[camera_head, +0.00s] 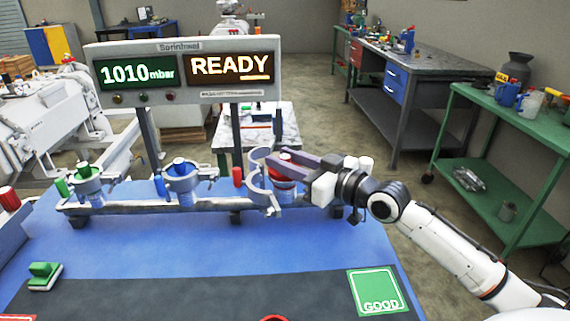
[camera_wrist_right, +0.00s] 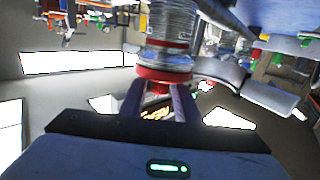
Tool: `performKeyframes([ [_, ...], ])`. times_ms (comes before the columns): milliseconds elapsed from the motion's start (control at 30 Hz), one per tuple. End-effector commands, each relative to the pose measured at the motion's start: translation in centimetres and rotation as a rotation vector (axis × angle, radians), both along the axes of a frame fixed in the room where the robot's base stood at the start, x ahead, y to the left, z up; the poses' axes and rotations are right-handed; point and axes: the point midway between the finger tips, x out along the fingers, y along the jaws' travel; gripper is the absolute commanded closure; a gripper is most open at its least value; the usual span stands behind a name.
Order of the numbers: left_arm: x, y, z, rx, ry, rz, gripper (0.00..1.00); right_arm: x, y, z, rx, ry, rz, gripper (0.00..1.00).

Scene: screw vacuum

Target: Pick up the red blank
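A red part (camera_head: 285,157), which appears to be the red blank, sits at the rightmost grey ring clamp of the rail. My right gripper (camera_head: 273,163) reaches it from the right, with its two dark fingers on either side. In the right wrist view, a glassy cylinder has a red flange (camera_wrist_right: 163,75) with a smaller red knob below it. The fingers (camera_wrist_right: 158,92) stand on both sides of that knob; whether they press on it is unclear. The fingers partly hide the red part in the head view. My left gripper is not in view.
The rail (camera_head: 205,205) also has clamps with a green part (camera_head: 82,171) and a blue part (camera_head: 179,165). A small red cylinder (camera_head: 238,177) stands just left of the right clamp. Behind is a display panel (camera_head: 185,75). The blue table (camera_head: 210,245) is mostly clear in front.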

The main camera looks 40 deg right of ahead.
Motion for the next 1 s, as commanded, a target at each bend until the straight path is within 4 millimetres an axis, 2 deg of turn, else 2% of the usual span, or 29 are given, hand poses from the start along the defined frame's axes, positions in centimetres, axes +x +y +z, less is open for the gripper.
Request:
performKeyframes([
  [67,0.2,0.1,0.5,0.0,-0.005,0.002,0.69,1.2,0.3,0.6,0.002,-0.006,-0.001,0.71],
  [233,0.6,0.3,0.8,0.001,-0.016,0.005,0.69,3.2,0.8,0.4,0.002,-0.003,0.0,0.71],
  [567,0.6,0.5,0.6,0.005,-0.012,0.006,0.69,3.8,1.0,0.1,0.0,0.0,0.001,0.71],
  [767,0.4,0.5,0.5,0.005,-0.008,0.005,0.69,3.8,1.0,0.2,0.0,0.0,0.001,1.0],
  [1000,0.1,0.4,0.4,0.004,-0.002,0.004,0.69,3.8,1.0,0.3,0.0,-0.002,0.001,1.0],
])
